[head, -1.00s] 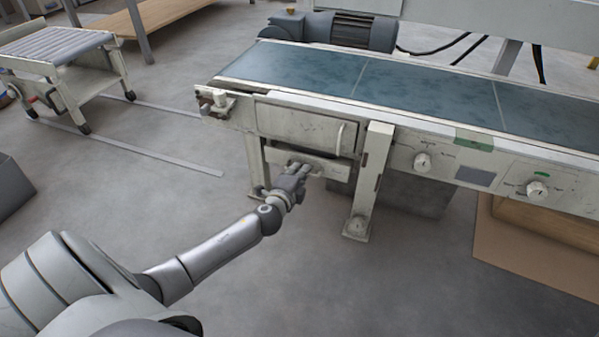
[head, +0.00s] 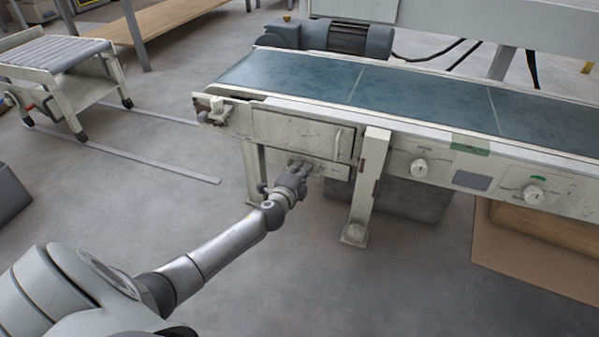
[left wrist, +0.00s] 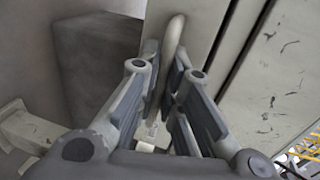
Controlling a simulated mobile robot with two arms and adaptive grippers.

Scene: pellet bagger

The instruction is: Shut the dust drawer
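The dust drawer (head: 332,171) is the low, pale front under the scuffed door panel at the left end of the conveyor. It sits nearly in line with the frame; any small gap left is hard to judge. My left gripper (head: 297,169) is at its front and covers its middle. In the left wrist view, the drawer's curved bar handle (left wrist: 174,38) runs between the two finger pads of my left gripper (left wrist: 167,82). The pads lie close on both sides of the bar and look shut on it. My right gripper is not in view.
Above the drawer is a door panel (head: 303,135) with its own upright handle. A conveyor leg (head: 368,185) stands just right of the drawer. A grey box (head: 415,198) is under the conveyor. A roller cart (head: 60,75) stands at the left. The floor in front is clear.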

